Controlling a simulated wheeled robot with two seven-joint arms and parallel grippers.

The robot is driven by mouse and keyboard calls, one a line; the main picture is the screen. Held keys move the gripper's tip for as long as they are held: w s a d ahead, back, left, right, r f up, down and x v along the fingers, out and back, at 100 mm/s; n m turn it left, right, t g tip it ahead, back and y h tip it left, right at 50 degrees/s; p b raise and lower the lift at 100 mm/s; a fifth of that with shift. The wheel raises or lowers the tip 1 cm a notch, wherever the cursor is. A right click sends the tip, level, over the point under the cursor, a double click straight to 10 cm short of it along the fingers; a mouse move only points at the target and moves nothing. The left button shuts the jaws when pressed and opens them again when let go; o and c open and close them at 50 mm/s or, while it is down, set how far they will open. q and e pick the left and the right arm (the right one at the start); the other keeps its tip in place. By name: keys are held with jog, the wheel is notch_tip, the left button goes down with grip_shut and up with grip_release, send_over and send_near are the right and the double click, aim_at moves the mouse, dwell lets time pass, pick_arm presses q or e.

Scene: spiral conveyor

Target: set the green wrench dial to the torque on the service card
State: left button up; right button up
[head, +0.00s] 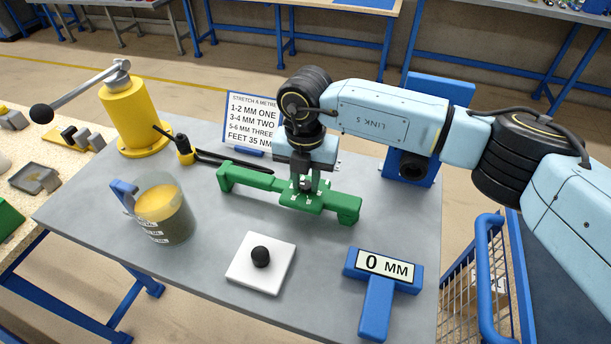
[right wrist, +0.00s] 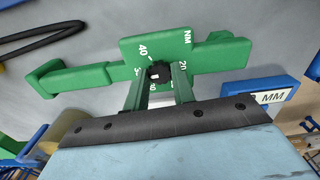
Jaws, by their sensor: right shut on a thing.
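The green wrench (head: 238,180) lies across the grey table, with a dial plate (right wrist: 135,50) at its middle. The pointer's setting is not clear. The service card (head: 249,118) stands behind; its last line reads FEET 35 NM. My left gripper is out of view.
A blue gauge (head: 376,303) reads 0 MM at the front right. A black ball (head: 260,257) sits on a white plate (head: 243,279). A jug (head: 165,222) of yellowish liquid, a yellow lever device (head: 130,115) and a black-handled tool (head: 184,150) are left. A blue stand (head: 421,177) is behind.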

aim_at(306, 184)
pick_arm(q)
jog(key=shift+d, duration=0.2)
pick_arm(e)
jog(key=shift+m, duration=0.4)
jog(key=o, duration=1)
jog(key=shift+c, duration=0.2)
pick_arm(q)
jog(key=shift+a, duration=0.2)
pick_arm(e)
jog(key=shift+o, duration=0.2)
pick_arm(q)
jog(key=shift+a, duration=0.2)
pick_arm(e)
jog(key=shift+r, duration=0.1)
jog(key=shift+r, duration=0.35)
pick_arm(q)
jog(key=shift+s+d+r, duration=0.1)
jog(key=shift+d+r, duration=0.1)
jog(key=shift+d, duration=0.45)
pick_arm(e)
notch_tip(306, 184, up, 13)
jog(key=shift+f, duration=0.2)
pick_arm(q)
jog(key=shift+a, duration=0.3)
